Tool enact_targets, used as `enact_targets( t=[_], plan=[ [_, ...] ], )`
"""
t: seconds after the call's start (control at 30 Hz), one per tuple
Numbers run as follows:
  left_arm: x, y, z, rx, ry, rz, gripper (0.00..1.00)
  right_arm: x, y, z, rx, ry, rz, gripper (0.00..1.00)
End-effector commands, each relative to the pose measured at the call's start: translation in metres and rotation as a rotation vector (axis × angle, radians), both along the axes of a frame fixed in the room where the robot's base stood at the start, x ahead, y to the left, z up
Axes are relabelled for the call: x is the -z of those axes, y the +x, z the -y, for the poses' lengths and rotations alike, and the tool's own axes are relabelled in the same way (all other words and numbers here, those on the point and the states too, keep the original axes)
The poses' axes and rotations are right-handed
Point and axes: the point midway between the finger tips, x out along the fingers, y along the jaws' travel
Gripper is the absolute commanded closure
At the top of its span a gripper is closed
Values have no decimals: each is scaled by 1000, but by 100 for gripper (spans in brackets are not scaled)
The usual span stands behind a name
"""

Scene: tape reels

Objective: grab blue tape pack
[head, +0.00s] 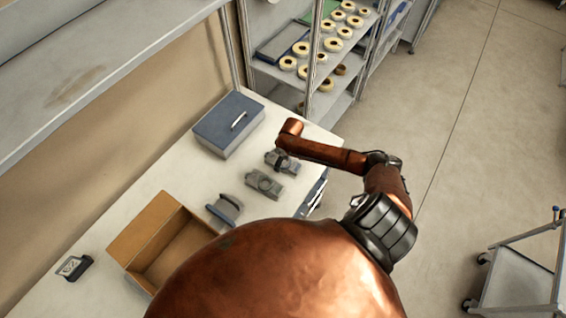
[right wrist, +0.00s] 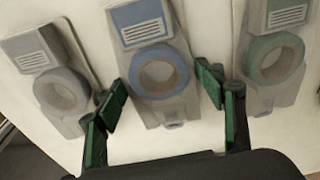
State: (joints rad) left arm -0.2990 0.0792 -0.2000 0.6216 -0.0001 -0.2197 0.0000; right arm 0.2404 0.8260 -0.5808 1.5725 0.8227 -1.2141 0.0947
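The blue tape pack (right wrist: 143,18) is in the middle of the right wrist view, a flat grey holder with a blue label area and a blue ring. My right gripper (right wrist: 165,88) is open and empty, its green-padded fingers on either side of the blue pack's ring; I cannot tell whether they touch it. A grey tape pack (right wrist: 30,52) lies to its left and a green-ringed pack (right wrist: 262,55) to its right. My left gripper is not in view.
An open cardboard box (head: 140,228) and a blue-grey lidded box (head: 212,122) stand on the white table (head: 85,255). A small dark label device (head: 73,267) lies at the left. Shelves with tape rolls (head: 300,48) stand behind. A cart (head: 515,280) is at right.

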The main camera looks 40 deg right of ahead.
Motion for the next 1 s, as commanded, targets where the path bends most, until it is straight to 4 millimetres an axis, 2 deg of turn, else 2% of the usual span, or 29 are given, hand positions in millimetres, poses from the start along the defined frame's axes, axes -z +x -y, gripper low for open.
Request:
enact_targets(
  t=[0.13, 0.47, 0.77, 0.87, 1.0],
  plan=[
    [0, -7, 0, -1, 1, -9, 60, 0, 0, 0, 0, 0, 0, 48],
    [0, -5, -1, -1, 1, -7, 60, 0, 0, 0, 0, 0, 0, 71],
    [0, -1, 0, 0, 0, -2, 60, -2, 0, 0, 0, 0, 0, 71],
    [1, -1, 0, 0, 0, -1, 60, -8, 1, 0, 0, 0, 1, 71],
    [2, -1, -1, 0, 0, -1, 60, -27, 1, 1, -2, -1, 3, 71]
  ],
)
